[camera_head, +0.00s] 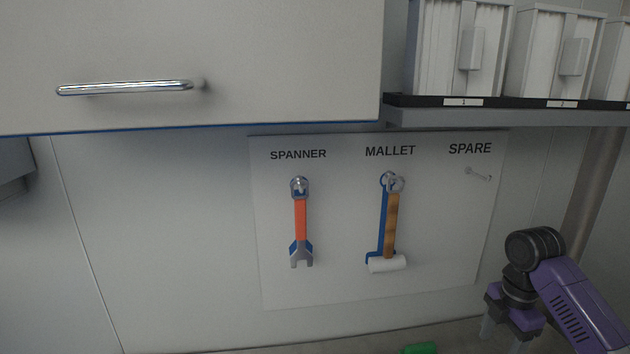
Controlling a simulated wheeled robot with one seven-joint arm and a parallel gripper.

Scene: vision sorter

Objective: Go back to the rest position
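My gripper (502,335) is at the lower right, at the end of my purple and black arm. Its fingers point down, set apart, with no object seen between them; the tips reach the bottom edge of the picture. To its left is a white tool board (345,220) on the wall. A spanner (301,220) with an orange handle hangs from the hook under SPANNER. A mallet (391,225) with a wooden handle and white head hangs under MALLET. The hook (478,174) under SPARE is bare. My gripper is apart from the board's tools.
A white cabinet (250,55) with a metal handle overhangs at the upper left. A grey shelf (520,117) with white numbered containers (440,50) is at the upper right. A green object (420,348) shows partly at the bottom edge. The wall left of the board is clear.

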